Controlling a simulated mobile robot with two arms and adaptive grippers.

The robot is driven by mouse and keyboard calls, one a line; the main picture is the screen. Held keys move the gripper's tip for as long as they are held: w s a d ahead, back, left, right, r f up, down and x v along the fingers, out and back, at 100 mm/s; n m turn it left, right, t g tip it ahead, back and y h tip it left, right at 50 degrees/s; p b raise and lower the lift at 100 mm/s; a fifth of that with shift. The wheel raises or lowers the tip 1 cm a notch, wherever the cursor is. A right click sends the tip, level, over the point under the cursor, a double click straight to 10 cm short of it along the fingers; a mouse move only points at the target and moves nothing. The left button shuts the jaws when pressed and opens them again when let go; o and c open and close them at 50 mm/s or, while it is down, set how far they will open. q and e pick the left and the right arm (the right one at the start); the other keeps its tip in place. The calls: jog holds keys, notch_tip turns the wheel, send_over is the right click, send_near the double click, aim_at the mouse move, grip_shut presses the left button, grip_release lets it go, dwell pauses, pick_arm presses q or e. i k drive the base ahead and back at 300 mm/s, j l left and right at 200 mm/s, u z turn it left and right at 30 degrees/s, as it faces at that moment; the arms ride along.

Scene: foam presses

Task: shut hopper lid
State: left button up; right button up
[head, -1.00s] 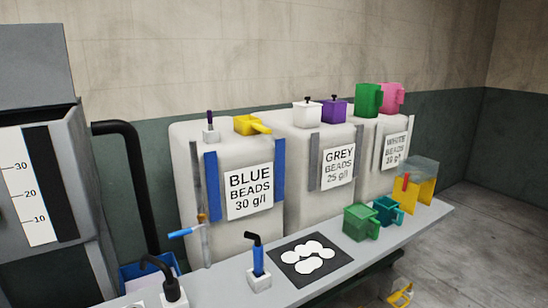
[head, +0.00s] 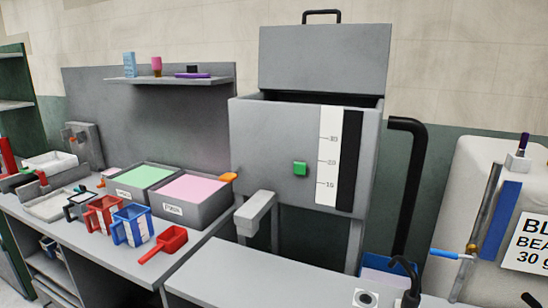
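The hopper (head: 275,140) is a grey metal box on legs in the middle of the head view. Its front carries a white scale strip, a black strip and a green button (head: 300,168). The hopper lid (head: 323,58) is a grey plate standing raised at the back of the box, with a black handle (head: 322,13) on its upper edge. The dark opening below the lid shows, so the lid is open. Neither of my grippers is in view.
A bench at left holds bins of green (head: 144,176) and pink (head: 192,190) material, several jugs and a red scoop (head: 164,243). A black pipe (head: 408,180) rises right of the hopper. A white bead container (head: 480,190) stands farther right. A shelf (head: 170,80) hangs behind.

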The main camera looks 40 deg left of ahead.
aim_at(354, 58)
jog(key=u, duration=1.2)
